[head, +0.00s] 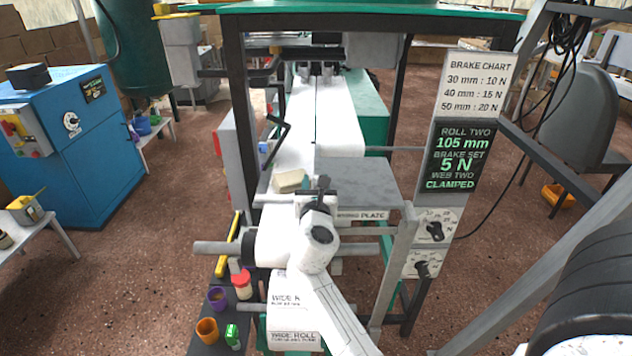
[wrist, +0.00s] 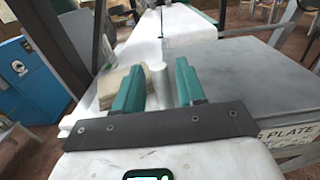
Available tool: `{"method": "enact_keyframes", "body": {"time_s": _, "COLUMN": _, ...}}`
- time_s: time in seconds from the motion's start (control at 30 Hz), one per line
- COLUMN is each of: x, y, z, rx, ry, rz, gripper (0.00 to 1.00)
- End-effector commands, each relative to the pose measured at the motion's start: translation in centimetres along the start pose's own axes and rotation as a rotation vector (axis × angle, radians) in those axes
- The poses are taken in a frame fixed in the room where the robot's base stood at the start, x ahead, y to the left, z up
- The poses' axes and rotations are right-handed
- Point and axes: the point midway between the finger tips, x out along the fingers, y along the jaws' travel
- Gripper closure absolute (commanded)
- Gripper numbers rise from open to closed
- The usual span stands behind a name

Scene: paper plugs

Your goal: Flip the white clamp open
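My gripper (wrist: 160,88) reaches over the front edge of the grey plate. Its two teal fingers stand apart in the wrist view, with a clear gap between them. In the head view my gripper (head: 320,184) is small and partly hidden by my wrist. A narrow whitish piece (wrist: 157,76) shows between the fingers in the wrist view; I cannot tell whether it is the white clamp or whether a finger touches it. A cream block (head: 291,181) lies left of my gripper, and it also shows behind the left finger (wrist: 112,86). No clamp is clearly made out in the head view.
White paper web (head: 317,118) runs back from the grey plate (head: 365,180). A display (head: 460,157) reads web two clamped, below a brake chart (head: 478,85). Two dials (head: 433,231) sit at right. A dark bent handle (head: 275,140) stands left. Small pots (head: 207,330) stand below.

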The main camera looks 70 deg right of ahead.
Motion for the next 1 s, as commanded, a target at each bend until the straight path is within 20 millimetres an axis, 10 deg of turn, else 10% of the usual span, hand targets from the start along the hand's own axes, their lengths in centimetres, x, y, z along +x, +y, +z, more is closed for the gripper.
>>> {"method": "enact_keyframes", "body": {"time_s": 0.4, "x": 0.76, "y": -0.06, "z": -0.01, "rx": 0.001, "ry": 0.0, "rz": -0.001, "gripper": 0.61}}
{"method": "enact_keyframes", "body": {"time_s": 0.8, "x": 0.73, "y": -0.04, "z": 0.0, "rx": 0.001, "ry": 0.0, "rz": -0.001, "gripper": 1.0}}
{"method": "enact_keyframes", "body": {"time_s": 1.0, "x": 0.73, "y": -0.04, "z": 0.0, "rx": 0.001, "ry": 0.0, "rz": -0.001, "gripper": 1.0}}
